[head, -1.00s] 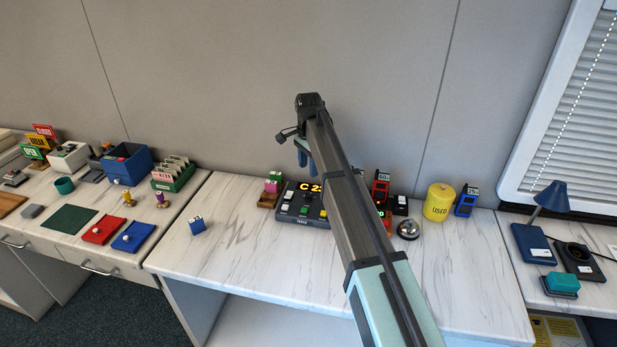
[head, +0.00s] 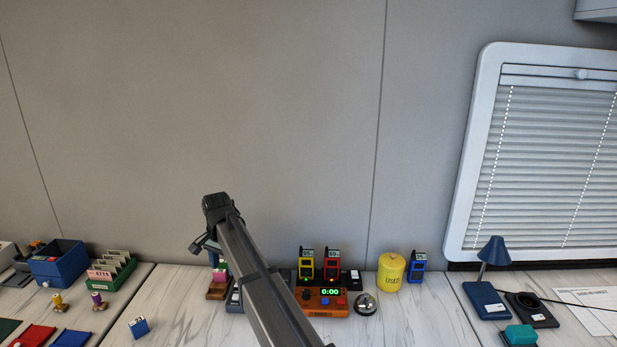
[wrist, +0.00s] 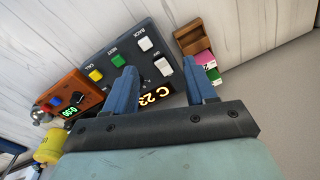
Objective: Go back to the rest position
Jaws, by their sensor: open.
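My gripper (wrist: 163,90) is open and empty in the wrist view, its two blue fingers apart in front of a dark control box (wrist: 128,68) with several coloured buttons and a lit display. I cannot tell how far the fingers are from the box. In the head view my arm rises from the bottom across the middle, its end in front of the grey wall above the counter; the fingers are hidden there. The arm covers most of the control box, leaving a small part at its left (head: 235,299).
An orange timer (head: 322,302), a bell (head: 366,303), several radios (head: 332,265) and a yellow canister (head: 391,273) stand right of the arm. A blue cube (head: 139,327) lies on the left. A blue lamp (head: 487,295) stands at right. Counter (head: 430,315) between canister and lamp is clear.

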